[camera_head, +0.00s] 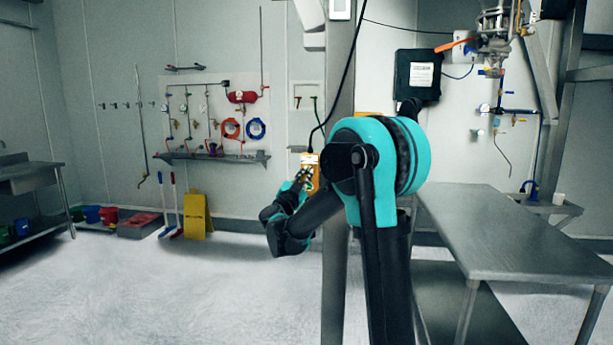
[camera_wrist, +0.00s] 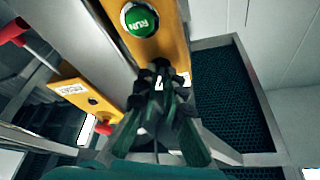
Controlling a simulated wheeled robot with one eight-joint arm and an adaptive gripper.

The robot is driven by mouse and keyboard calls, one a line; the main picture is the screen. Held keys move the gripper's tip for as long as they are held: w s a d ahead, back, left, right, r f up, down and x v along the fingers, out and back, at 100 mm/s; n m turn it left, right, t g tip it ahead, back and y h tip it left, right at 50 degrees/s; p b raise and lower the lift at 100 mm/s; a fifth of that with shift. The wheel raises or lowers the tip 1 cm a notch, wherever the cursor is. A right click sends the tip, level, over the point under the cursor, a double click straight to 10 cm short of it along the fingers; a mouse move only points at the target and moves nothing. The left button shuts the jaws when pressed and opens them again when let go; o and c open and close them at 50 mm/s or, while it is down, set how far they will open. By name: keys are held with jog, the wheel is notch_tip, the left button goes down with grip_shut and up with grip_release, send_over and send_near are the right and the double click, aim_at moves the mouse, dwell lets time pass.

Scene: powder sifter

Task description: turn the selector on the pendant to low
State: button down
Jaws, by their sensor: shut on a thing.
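The yellow pendant (camera_head: 310,158) hangs on a black cable beside the grey post in the head view. In the wrist view the pendant (camera_wrist: 172,42) runs down from the top, with a green RUN button (camera_wrist: 140,19) on its face. My gripper (camera_wrist: 159,78) is shut at the pendant's face below that button, on the dark selector, which the fingers mostly hide. A small white mark shows between the fingers. I cannot read the selector's setting. In the head view my gripper (camera_head: 305,176) is small, at the pendant's lower part.
A grey metal table (camera_head: 510,225) stands to the right. In the wrist view another yellow box (camera_wrist: 85,93) with a white label and a red button (camera_wrist: 104,128) is at left. A black box (camera_head: 418,76) hangs on the wall. The floor at left is open.

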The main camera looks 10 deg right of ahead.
jog(key=shift+a+r+m+g+h, duration=0.1)
jog(key=shift+m+g+h, duration=0.6)
jog(key=shift+m, duration=1.2)
jog(key=c, duration=1.6)
grip_release()
jog(key=shift+c, duration=0.2)
jog(key=v, duration=1.2)
jog(key=shift+r, duration=0.15)
